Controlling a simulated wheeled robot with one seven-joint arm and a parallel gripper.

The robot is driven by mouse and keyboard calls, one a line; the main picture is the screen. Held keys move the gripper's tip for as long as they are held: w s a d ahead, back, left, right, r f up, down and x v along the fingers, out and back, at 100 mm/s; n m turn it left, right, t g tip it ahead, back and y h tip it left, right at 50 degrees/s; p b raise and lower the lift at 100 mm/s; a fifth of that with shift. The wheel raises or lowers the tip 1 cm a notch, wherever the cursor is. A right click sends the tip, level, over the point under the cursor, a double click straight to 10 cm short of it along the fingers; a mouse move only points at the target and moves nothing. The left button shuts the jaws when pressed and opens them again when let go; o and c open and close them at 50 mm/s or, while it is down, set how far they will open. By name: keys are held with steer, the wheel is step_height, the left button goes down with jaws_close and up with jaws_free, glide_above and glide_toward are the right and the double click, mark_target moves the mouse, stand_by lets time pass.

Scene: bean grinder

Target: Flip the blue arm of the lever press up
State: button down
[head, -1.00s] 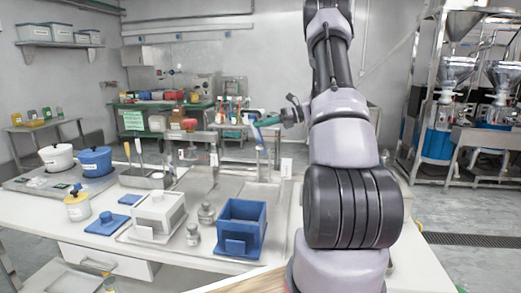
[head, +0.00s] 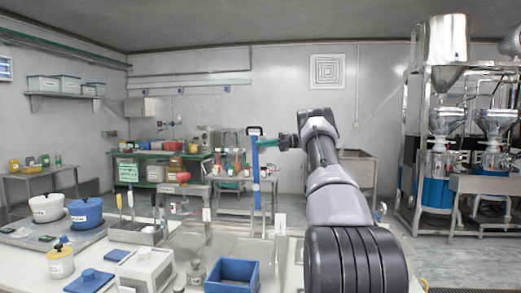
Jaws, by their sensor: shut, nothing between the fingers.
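The blue arm (head: 255,170) of the lever press stands upright near the middle of the head view, with a black handle at its top end. The press's base is hard to make out among the metal parts on the bench. My gripper (head: 265,144) reaches in from the right, just below the black handle. Its greenish fingertips are shut with nothing between them. They are at or beside the blue arm's right side; I cannot tell whether they touch it.
On the white bench are a blue open box (head: 232,275), a white box (head: 146,270), a metal weight-like piece (head: 196,272), and a white pot (head: 47,208) beside a blue pot (head: 86,213). A rack of tools stands behind. The air above the bench's left side is clear.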

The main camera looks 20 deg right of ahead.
mark_target(263, 148)
steer(key=shift+w+d+r+m, duration=0.2)
steer(key=shift+w+d, duration=0.25)
steer(key=shift+w, duration=0.25)
steer(key=shift+w+d+r+m, duration=0.2)
steer(key=shift+w+d, duration=0.2)
steer(key=shift+w, duration=0.25)
